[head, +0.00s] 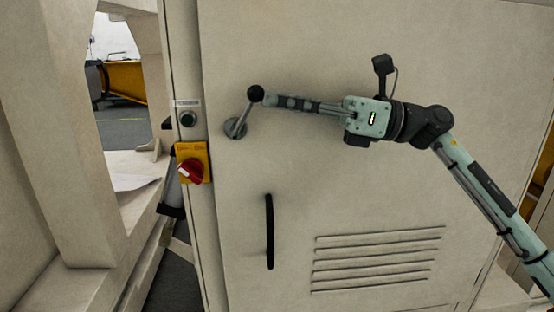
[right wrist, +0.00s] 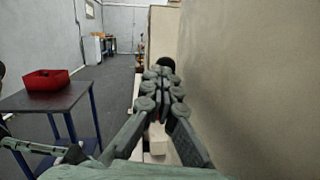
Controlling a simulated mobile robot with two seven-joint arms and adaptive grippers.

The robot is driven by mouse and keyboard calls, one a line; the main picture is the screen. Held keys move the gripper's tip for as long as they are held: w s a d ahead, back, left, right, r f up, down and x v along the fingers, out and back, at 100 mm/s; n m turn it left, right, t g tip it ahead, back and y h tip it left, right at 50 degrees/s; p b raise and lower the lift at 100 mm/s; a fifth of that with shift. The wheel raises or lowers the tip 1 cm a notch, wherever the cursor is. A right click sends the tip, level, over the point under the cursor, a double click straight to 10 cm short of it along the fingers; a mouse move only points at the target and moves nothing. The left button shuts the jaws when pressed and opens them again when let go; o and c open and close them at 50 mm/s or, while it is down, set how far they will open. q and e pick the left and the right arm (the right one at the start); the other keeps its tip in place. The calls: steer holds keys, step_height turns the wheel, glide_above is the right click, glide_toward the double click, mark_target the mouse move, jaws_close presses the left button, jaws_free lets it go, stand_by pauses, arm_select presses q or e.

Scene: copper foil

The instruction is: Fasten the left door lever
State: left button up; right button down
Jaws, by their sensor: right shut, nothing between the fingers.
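The door lever (head: 243,112) sits on the left side of the beige cabinet door (head: 350,200). It is a metal rod with a black ball knob, tilted up and to the right from its round base. My right gripper (head: 268,100) is shut and empty, with its fingertips at the ball knob, from the right. I cannot tell whether they touch it. In the right wrist view the shut fingers (right wrist: 158,85) point at the black knob (right wrist: 165,63), which shows partly behind them. My left gripper is not in view.
A black handle (head: 269,232) and louvred vents (head: 375,258) are lower on the door. The right wrist view shows a table (right wrist: 45,98) with a red tray (right wrist: 46,80).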

mark_target(259, 94)
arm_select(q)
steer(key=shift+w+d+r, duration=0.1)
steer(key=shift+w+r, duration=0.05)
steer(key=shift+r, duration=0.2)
arm_select(e)
steer(key=shift+a+r, duration=1.5)
steer(key=shift+a, duration=0.15)
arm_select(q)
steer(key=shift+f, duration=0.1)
arm_select(e)
steer(key=shift+a, duration=0.1)
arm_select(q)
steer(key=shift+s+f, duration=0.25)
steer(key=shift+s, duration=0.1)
